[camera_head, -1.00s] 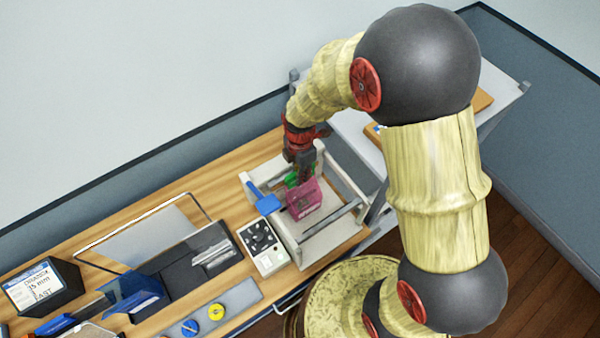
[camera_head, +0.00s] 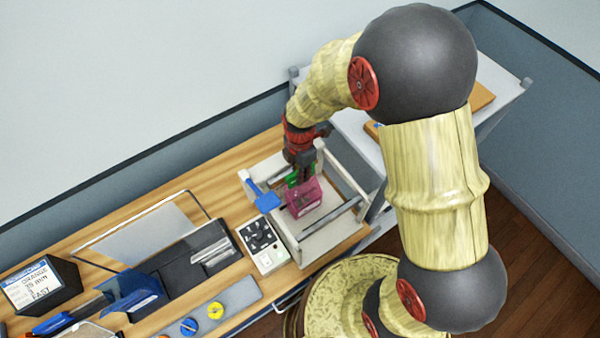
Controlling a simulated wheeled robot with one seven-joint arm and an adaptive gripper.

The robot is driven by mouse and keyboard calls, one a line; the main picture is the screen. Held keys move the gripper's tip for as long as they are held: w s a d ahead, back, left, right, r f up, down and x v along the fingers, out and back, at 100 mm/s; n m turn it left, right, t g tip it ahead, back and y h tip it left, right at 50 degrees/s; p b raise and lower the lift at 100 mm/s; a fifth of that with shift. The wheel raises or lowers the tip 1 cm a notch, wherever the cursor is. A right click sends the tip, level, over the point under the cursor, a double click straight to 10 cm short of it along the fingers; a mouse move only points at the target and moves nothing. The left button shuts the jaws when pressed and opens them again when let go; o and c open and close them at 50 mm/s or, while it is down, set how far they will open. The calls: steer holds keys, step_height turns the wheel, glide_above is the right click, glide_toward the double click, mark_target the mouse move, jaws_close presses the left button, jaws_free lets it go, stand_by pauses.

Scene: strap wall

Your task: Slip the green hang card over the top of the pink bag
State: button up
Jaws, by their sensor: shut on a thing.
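The pink bag (camera_head: 305,200) stands in the light grey frame (camera_head: 323,228) on the wooden bench. The green hang card (camera_head: 292,179) shows as a small green patch behind the bag's upper left edge, just under my gripper. My gripper (camera_head: 304,178) points down at the top of the bag and is shut on the green hang card. The fingertips are small and partly hidden by the bag. I cannot tell whether the card is around the bag's top or beside it.
A blue-handled lever (camera_head: 266,202) sits at the frame's left side, close to the bag. A control box with black knobs (camera_head: 260,240) stands left of the frame. A black tray (camera_head: 200,257) and a black labelled box (camera_head: 40,288) lie further left. A white side table (camera_head: 360,130) is behind.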

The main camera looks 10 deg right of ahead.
steer(key=o, duration=0.7)
steer(key=shift+o, duration=0.7)
steer(key=shift+r+p, duration=2.85)
steer(key=shift+r, duration=1.65)
